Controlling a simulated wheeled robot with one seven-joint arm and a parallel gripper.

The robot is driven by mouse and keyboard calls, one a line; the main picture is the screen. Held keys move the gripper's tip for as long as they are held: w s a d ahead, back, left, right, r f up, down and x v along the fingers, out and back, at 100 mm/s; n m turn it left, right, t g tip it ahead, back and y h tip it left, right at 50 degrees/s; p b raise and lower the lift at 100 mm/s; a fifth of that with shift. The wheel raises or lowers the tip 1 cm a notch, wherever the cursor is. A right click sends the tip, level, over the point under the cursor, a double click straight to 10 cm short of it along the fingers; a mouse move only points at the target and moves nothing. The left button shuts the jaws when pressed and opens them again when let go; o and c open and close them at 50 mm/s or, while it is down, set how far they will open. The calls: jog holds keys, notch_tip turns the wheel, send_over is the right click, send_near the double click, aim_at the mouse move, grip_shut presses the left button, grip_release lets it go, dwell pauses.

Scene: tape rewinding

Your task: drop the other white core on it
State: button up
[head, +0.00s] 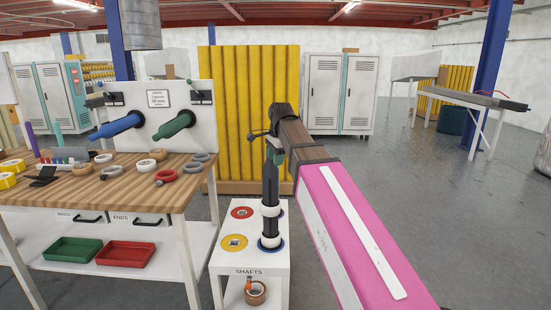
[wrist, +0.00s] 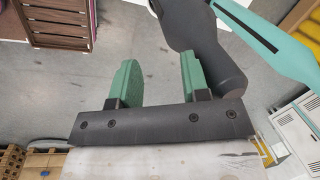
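My gripper (head: 274,148) is above the small white stand (head: 228,262) labelled SHAFTS, by the top of a dark upright shaft (head: 270,185). In the wrist view the two green fingers of my gripper (wrist: 157,70) are apart, with only floor visible between them. Pale rings show around the dark uprights on the stand, one higher (head: 271,210) and one lower above a blue disc (head: 270,247); I cannot tell whether these are cores.
The wooden table (head: 75,192) also holds a dark red ring (head: 165,176), grey rings (head: 192,167) and yellow rolls. A panel (head: 160,110) with blue and green spindles stands behind it. A red disc (head: 242,212) and a yellow disc (head: 235,242) are on the stand.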

notch_tip(320, 180, up, 11)
jog(key=s+d, duration=0.1)
jog(key=shift+s+f, duration=0.15)
jog(key=shift+s, duration=0.05)
dwell(0.4)
jog(key=shift+f, duration=0.15)
dwell(0.7)
